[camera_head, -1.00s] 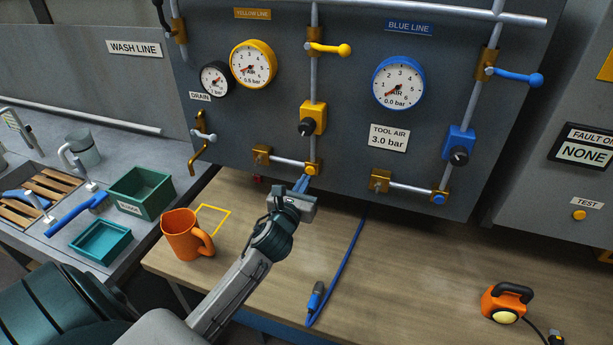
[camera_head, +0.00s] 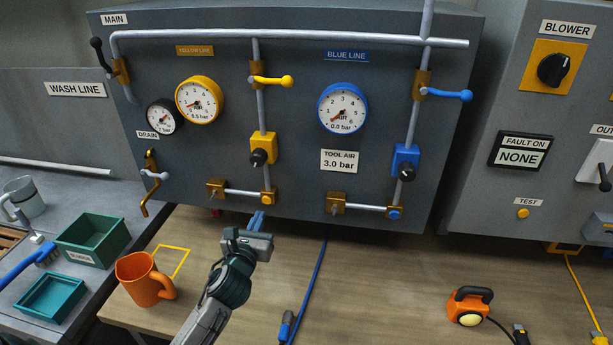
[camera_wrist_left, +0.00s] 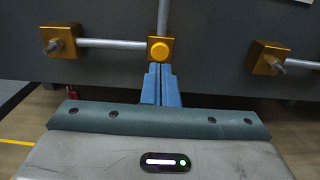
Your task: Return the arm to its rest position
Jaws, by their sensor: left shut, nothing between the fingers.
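My left gripper (camera_head: 257,221) reaches up from the bottom of the head view, over the wooden bench in front of the grey panel. Its blue fingers are shut with nothing between them. In the left wrist view the shut fingers (camera_wrist_left: 161,84) point at the panel, just below the yellow button (camera_wrist_left: 160,49) on the brass fitting. That yellow button also shows in the head view (camera_head: 267,198), just above the fingertips. I cannot tell whether the fingertips touch the fitting. My right gripper is not in view.
An orange jug (camera_head: 143,280) stands on the bench left of my arm. A blue hose (camera_head: 309,285) hangs down right of it. An orange lamp (camera_head: 468,306) stands at the right. Valve handles and gauges stick out of the panel (camera_head: 290,150). The bench between hose and lamp is clear.

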